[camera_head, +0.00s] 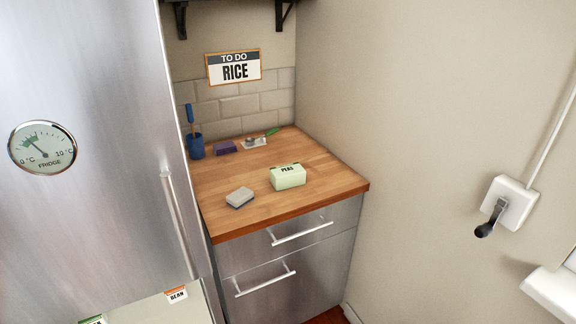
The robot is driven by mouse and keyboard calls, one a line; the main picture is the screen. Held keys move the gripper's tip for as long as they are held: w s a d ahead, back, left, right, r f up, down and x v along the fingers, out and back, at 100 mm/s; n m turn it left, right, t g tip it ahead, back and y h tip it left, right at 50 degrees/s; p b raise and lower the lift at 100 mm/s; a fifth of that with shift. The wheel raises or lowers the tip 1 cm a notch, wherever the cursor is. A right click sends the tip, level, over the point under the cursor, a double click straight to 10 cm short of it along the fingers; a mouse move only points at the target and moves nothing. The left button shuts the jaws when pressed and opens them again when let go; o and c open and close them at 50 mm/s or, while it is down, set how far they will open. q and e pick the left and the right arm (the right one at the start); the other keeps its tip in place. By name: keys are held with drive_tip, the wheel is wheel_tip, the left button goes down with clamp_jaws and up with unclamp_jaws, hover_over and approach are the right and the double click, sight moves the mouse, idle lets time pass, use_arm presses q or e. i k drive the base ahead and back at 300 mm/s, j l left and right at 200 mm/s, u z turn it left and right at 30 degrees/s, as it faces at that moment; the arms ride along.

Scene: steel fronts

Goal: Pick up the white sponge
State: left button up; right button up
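A sponge with a pale, whitish-grey top and a bluish-grey side (240,197) lies flat on the wooden worktop (255,218), near its front left edge. It is the only whitish sponge I see. It stands clear of the other things on the worktop. Neither of my grippers shows in the head view.
A pale green PEAS box (288,177) sits right of the sponge. Behind are a purple block (225,148), a blue holder with a brush (196,146) and a green-handled item (258,141). A steel fridge (110,120) borders the worktop's left; a wall borders its right.

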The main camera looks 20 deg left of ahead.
sight(240, 197)
drive_tip(key=i+l+u, duration=0.25)
drive_tip(key=l, duration=0.4)
drive_tip(key=i+u, duration=0.1)
drive_tip(key=u, duration=1.6)
